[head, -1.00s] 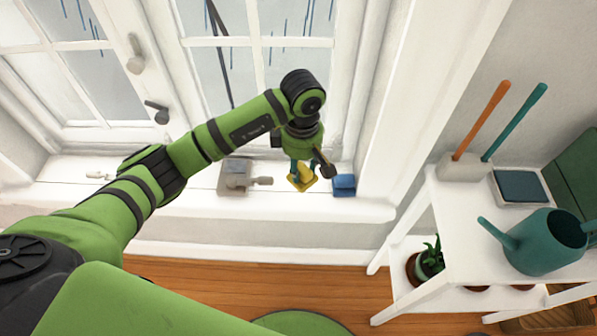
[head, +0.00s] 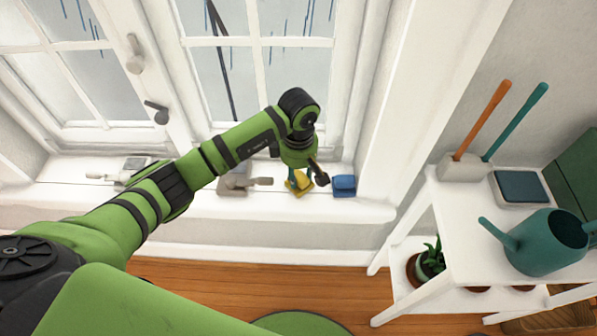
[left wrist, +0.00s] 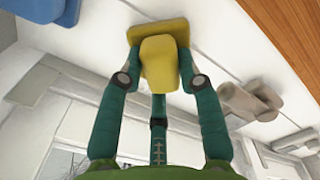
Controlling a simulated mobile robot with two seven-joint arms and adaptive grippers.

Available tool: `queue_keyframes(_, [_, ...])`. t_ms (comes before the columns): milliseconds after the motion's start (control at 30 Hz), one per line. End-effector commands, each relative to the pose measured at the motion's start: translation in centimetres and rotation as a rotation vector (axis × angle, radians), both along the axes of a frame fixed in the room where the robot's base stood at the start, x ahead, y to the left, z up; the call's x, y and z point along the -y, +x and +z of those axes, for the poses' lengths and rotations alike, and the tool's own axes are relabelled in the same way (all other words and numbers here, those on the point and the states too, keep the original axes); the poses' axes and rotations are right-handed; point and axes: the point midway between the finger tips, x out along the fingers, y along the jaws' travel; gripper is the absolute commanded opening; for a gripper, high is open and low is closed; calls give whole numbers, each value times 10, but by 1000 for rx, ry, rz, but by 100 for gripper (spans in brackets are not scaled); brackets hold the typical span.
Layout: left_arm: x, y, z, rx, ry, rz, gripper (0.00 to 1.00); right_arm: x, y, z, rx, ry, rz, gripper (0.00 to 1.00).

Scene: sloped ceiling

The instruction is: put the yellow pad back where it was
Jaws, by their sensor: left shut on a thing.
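The yellow pad (head: 299,184) is at the window sill (head: 290,205), between a grey block with a handle and a blue block. It also shows in the left wrist view (left wrist: 160,62), a wide yellow base with a narrower raised part. My left gripper (head: 300,178) reaches down to it from above. In the left wrist view the teal fingers of my left gripper (left wrist: 160,80) are shut on the raised part from both sides. I cannot tell whether the pad's base touches the sill. My right gripper is not in view.
The blue block (head: 344,186) is close on the pad's right. The grey block (head: 234,180) is on its left, partly behind my arm. A white item (head: 106,176) lies further left. A white shelf stand (head: 445,215) at right holds a teal watering can (head: 545,241).

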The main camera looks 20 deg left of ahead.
Motion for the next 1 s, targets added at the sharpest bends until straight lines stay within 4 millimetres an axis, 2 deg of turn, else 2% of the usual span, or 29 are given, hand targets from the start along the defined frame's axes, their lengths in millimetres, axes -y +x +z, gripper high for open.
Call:
queue_keyframes(33, [0, 0, -1, 1, 0, 0, 39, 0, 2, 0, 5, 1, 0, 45])
queue_keyframes(67, [0, 0, 0, 1, 0, 0, 51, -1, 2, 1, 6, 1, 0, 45])
queue_keyframes(100, [0, 0, 0, 0, 0, 0, 59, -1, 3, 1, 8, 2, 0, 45])
queue_keyframes(533, [0, 0, 5, 0, -1, 0, 59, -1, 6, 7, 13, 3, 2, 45])
queue_keyframes(667, [-1, 2, 26, 6, 1, -2, 59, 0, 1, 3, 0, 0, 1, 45])
queue_keyframes(1000, [0, 1, 98, 5, 1, 0, 59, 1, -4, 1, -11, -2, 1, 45])
